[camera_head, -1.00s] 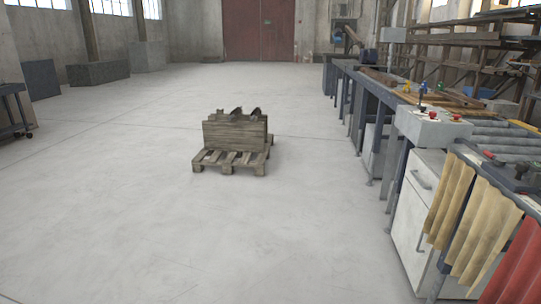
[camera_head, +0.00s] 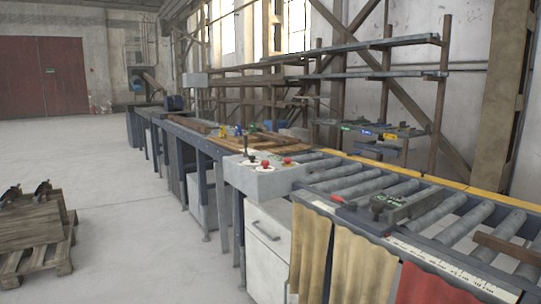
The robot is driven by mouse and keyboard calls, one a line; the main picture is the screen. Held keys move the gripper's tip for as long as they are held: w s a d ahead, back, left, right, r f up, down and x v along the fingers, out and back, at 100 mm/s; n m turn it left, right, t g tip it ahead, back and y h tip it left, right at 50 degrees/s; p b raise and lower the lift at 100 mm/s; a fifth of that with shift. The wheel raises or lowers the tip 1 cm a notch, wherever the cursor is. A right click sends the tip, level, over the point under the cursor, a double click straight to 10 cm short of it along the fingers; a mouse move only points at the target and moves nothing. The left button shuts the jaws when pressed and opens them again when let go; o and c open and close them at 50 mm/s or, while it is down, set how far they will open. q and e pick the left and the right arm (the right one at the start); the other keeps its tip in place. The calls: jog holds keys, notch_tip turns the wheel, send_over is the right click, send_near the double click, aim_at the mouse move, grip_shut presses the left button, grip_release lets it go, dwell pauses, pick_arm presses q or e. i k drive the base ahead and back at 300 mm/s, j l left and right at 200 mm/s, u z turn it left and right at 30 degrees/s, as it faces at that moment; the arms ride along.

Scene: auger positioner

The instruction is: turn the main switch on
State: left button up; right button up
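A grey control box (camera_head: 262,182) sits at the near end of the long workbench line, in the middle of the head view. On its top are a small black upright lever (camera_head: 246,147), a red knob (camera_head: 265,164) and a second red knob (camera_head: 287,160). Which of these is the main switch, and its position, is too small to tell. Neither of my grippers is in view.
A roller conveyor (camera_head: 372,187) with a dark clamp-like device (camera_head: 390,208) runs right of the box. A white cabinet (camera_head: 268,240) and hanging cloths (camera_head: 350,262) are below. A wooden pallet (camera_head: 40,240) stands at left. The floor (camera_head: 140,235) between is clear.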

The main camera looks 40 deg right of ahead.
aim_at(265, 163)
jog(key=i+z, duration=0.35)
jog(key=i, duration=0.15)
jog(key=i+z, duration=0.3)
jog(key=i, duration=0.25)
